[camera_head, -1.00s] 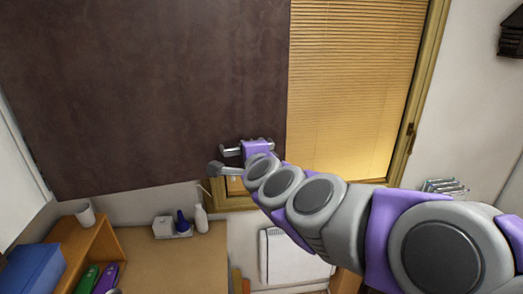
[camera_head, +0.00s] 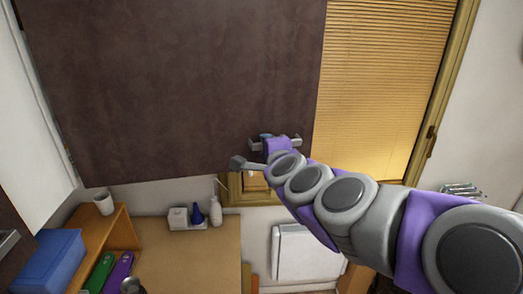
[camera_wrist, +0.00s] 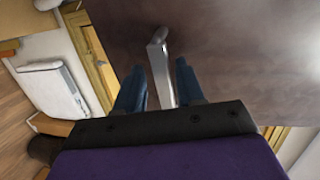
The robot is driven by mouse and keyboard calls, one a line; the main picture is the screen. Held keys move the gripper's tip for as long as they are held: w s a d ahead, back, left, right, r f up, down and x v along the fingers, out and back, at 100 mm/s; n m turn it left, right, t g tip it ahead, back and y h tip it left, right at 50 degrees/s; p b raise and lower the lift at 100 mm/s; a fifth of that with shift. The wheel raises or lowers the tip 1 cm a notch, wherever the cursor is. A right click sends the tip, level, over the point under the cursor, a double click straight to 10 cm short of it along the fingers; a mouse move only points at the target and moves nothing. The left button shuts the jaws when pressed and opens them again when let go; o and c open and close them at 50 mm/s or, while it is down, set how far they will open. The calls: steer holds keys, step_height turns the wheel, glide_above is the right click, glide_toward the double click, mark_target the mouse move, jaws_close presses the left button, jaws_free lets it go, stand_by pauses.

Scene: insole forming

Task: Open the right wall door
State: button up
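A large dark brown door panel (camera_head: 170,90) fills the upper left and middle of the head view and covers part of the window. Its surface also fills the upper right of the wrist view (camera_wrist: 250,50). My gripper (camera_head: 268,137) is at the panel's lower right part in the head view. In the wrist view a silver bar handle (camera_wrist: 160,62) stands between the two blue fingers of my gripper (camera_wrist: 160,72), with a visible gap on each side. The fingers are open around it. Contact with the handle cannot be told.
A window with a yellow blind (camera_head: 385,80) is at the right. Below are a desk (camera_head: 190,255), a wooden shelf (camera_head: 122,235) with a white cup (camera_head: 104,203), a blue box (camera_head: 48,262), and small bottles (camera_head: 215,211). A white panel (camera_head: 305,253) hangs on the wall.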

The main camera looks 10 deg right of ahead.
steer(key=a+v, duration=0.1)
steer(key=v, duration=1.6)
steer(key=s+a+f+n+g+y+b, duration=0.1)
steer(key=s+a+f+n+g+b, duration=0.25)
steer(key=f, duration=0.65)
steer(key=s+f+n+g+y+b, duration=0.15)
steer(key=f+n+b, duration=0.35)
steer(key=f, duration=0.6)
steer(key=s+a+f+n+g+b, duration=0.25)
steer(key=f+b, duration=0.35)
steer(key=f, duration=0.4)
steer(key=s+d+f+n+g+h+b, duration=0.1)
steer(key=s+d+f+n+g+b, duration=0.1)
steer(key=f, duration=0.5)
steer(key=s+d+f+n+g+h+b, duration=0.1)
steer(key=s+d+f+n+g+b, duration=0.1)
steer(key=s+d+f+g+b, duration=0.2)
steer(key=s+d+f+n+g+h+b, duration=0.1)
steer(key=s+d+f+n+g+b, duration=0.1)
steer(key=s+f+b, duration=0.4)
step_height(320, 180, down, 4)
steer(key=s+d+g, duration=0.1)
steer(key=s+g, duration=0.1)
steer(key=shift+s+d, duration=0.3)
